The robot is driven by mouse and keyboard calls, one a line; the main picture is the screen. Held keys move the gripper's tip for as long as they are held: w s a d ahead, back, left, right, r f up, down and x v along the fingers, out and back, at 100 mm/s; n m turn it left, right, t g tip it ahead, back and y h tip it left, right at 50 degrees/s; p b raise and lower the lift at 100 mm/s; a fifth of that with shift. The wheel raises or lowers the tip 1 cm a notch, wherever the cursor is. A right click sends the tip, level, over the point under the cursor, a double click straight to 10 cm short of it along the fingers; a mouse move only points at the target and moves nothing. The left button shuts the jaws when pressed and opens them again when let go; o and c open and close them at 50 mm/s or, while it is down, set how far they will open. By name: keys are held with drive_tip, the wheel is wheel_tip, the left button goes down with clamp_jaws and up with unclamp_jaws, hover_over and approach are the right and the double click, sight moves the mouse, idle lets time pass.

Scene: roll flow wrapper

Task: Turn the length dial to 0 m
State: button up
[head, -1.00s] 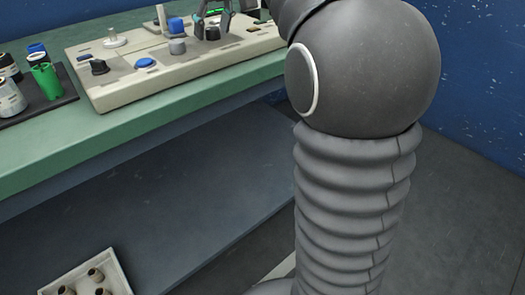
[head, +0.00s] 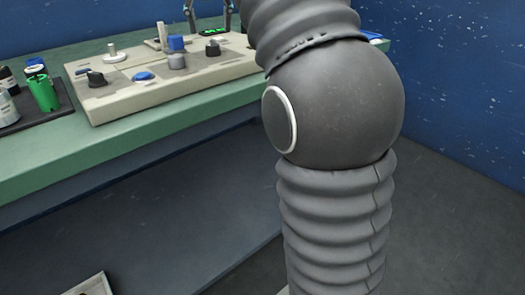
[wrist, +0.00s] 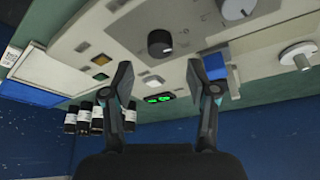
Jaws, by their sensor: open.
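A black round dial (head: 212,48) stands on the beige control panel (head: 130,103), in front of a small green-lit display (head: 213,33). In the wrist view the dial (wrist: 160,44) shows beyond my fingertips, with the lit display (wrist: 158,98) nearer my gripper's base. My gripper (wrist: 168,68) is open and empty, its two fingers spread wide and apart from the dial. In the head view its fingers (head: 210,20) show at the top edge, above the back of the panel. The dial's markings and the display's digits are too small to read.
The panel also bears another black knob (head: 97,79), a blue button (head: 143,76), a grey knob (head: 177,61) and a blue block (head: 176,43). A green cup (head: 44,93) and bottles stand on a dark mat at left. My arm hides the panel's right side.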

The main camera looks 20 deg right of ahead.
drive_tip(key=d+p+v, duration=0.1)
drive_tip(key=p+v, duration=0.2)
drive_tip(key=v, duration=0.6)
drive_tip(key=s+f+n+t+y+p, duration=0.1)
drive_tip(key=s+f+p, duration=0.5)
drive_tip(key=s+f, duration=1.6)
drive_tip(key=shift+s+f+n, duration=0.35)
drive_tip(key=shift+f+n, duration=0.35)
drive_tip(key=shift+f, duration=0.8)
drive_tip(key=shift+d, duration=0.15)
